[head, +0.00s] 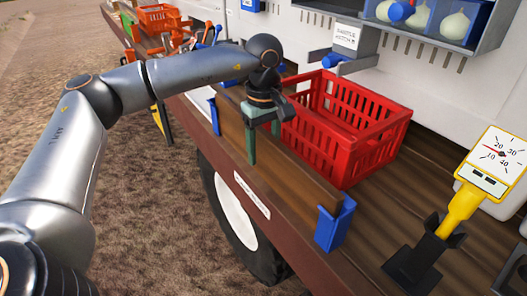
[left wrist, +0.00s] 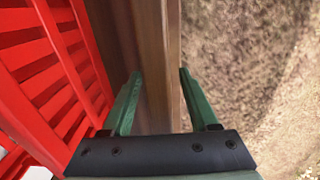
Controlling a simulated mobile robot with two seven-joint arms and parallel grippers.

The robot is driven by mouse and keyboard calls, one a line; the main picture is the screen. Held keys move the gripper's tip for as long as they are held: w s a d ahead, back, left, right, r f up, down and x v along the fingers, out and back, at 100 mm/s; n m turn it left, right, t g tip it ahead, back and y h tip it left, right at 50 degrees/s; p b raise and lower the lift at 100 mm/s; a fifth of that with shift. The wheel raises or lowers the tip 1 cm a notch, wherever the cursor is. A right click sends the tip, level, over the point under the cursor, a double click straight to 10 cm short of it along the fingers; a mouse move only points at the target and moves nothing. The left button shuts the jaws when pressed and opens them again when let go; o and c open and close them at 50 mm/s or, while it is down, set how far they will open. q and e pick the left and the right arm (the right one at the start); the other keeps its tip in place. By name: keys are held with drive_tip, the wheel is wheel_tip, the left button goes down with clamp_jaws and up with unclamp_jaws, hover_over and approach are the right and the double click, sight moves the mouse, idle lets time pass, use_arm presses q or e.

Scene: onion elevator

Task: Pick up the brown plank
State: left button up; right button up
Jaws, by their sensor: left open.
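The brown plank (head: 298,172) stands on edge along the outer side of the wooden deck, with its ends at blue brackets. My left gripper (head: 263,142) reaches down over the plank, near its middle, next to the red crate. In the left wrist view, the open green fingers (left wrist: 160,102) straddle the plank (left wrist: 152,50), one on each side. The finger on the right looks close to the plank. I cannot tell whether either finger touches it. My right gripper is not in view.
A red crate (head: 335,150) stands on the deck just behind the plank. A blue bracket (head: 334,226) is at the plank's near end, another (head: 214,117) at its far end. A yellow dial gauge (head: 493,165) stands at the right. Open ground lies outside the deck.

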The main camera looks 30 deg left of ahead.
use_arm(q)
drive_tip(key=shift+f, duration=0.8)
drive_tip(key=shift+c, duration=0.3)
clamp_jaws()
drive_tip(key=shift+r, duration=0.15)
idle(0.4)
